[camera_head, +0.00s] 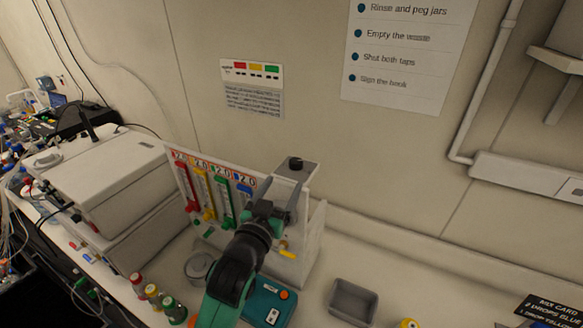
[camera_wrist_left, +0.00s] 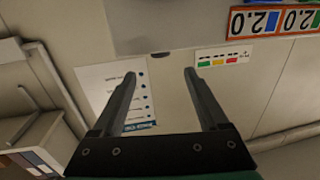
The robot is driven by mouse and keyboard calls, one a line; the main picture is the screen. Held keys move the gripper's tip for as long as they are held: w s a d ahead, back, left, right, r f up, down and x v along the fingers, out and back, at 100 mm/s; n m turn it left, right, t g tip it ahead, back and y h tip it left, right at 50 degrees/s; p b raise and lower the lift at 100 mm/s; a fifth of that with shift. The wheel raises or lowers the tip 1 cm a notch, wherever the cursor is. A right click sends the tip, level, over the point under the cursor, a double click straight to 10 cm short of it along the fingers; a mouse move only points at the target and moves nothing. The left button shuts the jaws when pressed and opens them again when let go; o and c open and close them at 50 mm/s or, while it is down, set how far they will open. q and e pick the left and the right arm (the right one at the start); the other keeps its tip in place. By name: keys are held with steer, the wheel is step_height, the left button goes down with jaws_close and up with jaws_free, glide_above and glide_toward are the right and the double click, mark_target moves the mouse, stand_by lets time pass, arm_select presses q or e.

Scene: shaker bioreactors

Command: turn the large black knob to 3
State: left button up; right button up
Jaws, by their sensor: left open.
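A black knob (camera_head: 296,162) sits on top of a grey box (camera_head: 298,172) at the right end of the flowmeter panel. Its pointer and any scale are too small to read. My left gripper (camera_head: 279,192) is open, with its two fingers apart, just in front of and below the knob in the head view. The left wrist view shows the open fingers (camera_wrist_left: 159,74) with nothing between them. A small dark shape shows beyond the tips there, at the edge of a grey surface; I cannot tell if it is the knob. My right gripper is not in view.
Red, yellow, green and blue flowmeters (camera_head: 211,190) stand left of the grey box. A large white instrument (camera_head: 98,175) is farther left. Coloured-cap vials (camera_head: 152,295), a teal device (camera_head: 266,303) and a grey tray (camera_head: 353,300) stand in front.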

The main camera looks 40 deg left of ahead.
mark_target(294, 165)
arm_select(q)
steer(key=x, duration=1.1)
steer(key=shift+w+a+p, duration=0.1)
steer(key=shift+w+p, duration=0.1)
steer(key=shift+p, duration=0.1)
jaws_close()
